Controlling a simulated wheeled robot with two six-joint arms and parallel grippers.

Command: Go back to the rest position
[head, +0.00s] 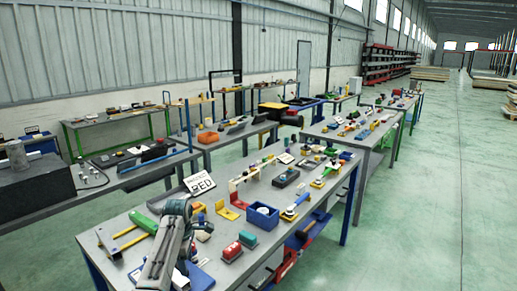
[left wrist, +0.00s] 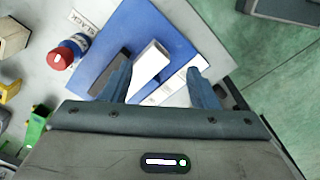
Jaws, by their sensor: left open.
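My left gripper (left wrist: 160,82) is open, with its two fingers spread, in the left wrist view. It is over a blue plate (left wrist: 122,28) that carries a white block (left wrist: 150,65) and a dark block (left wrist: 108,72). The white block shows between the fingers; I cannot tell whether either finger touches it. In the head view my left arm reaches over the front end of the near workbench, beside the blue plate (head: 202,277), and its fingertips are not clear. My right gripper is not in view.
The near workbench (head: 285,245) holds a green-handled tool (head: 143,221), a red item (head: 232,251), a teal item (head: 248,239), a blue bin (head: 262,216) and a sign (head: 199,184). Green floor (head: 420,230) is clear at right.

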